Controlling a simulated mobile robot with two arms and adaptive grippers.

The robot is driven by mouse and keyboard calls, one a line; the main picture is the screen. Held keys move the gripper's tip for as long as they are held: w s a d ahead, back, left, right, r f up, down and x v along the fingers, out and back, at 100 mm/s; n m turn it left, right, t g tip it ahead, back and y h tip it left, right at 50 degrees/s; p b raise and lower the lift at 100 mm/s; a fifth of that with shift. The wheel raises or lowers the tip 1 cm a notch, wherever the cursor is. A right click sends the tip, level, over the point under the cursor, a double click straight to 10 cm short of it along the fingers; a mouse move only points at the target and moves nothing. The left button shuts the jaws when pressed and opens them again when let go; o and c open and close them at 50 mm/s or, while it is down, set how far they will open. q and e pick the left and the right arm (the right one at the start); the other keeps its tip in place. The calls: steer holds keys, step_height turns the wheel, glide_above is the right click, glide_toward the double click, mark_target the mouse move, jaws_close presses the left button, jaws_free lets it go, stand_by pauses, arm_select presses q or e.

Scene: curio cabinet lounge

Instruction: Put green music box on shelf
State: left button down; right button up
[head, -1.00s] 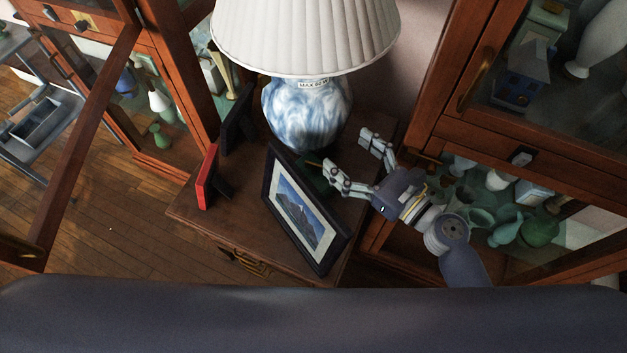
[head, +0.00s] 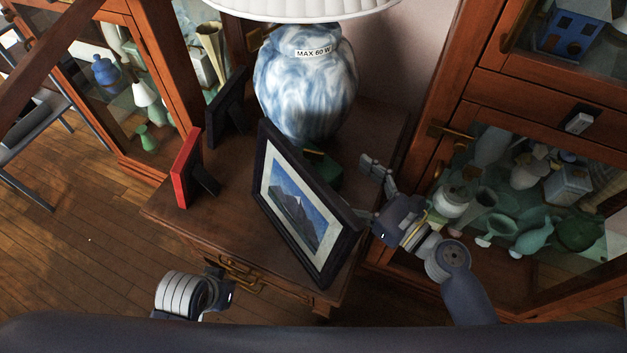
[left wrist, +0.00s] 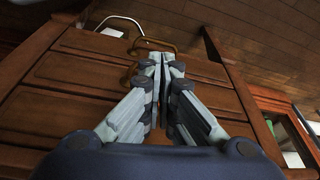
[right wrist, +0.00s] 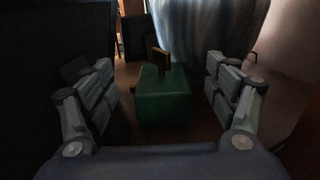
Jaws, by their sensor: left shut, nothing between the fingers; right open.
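The green music box (right wrist: 163,103) sits on the side table between the open fingers of my right gripper (right wrist: 162,95), a little ahead of them. A small brownish part stands on its top. In the head view the box (head: 322,172) is mostly hidden behind the picture frame, beside the lamp base. My right gripper (head: 372,190) is at the table's right side, one finger partly behind the frame. My left gripper (left wrist: 162,72) is shut and empty in front of the table's drawer handle; in the head view only its wrist shows, low in front of the table. Shelves show inside the glass cabinets.
A dark picture frame (head: 302,205), a red frame (head: 187,168) and a blue-white lamp (head: 306,85) crowd the side table (head: 225,205). A glass-door cabinet (head: 545,100) with vases stands right. Another cabinet (head: 150,75) stands left. Wooden floor is clear at lower left.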

mark_target(316, 161)
step_height(316, 161, down, 3)
steer(key=shift+r+b, duration=0.2)
steer(key=shift+b, duration=0.55)
steer(key=shift+w+a, duration=0.1)
steer(key=x, duration=0.5)
steer(key=shift+w+a, duration=0.1)
steer(key=shift+w, duration=0.05)
steer(key=x, duration=0.5)
steer(key=shift+a, duration=0.1)
steer(key=c, duration=1.2)
arm_select(q)
steer(key=v, duration=0.2)
steer(key=shift+a+r, duration=0.1)
steer(key=shift+r, duration=0.2)
arm_select(e)
steer(key=shift+r, duration=0.1)
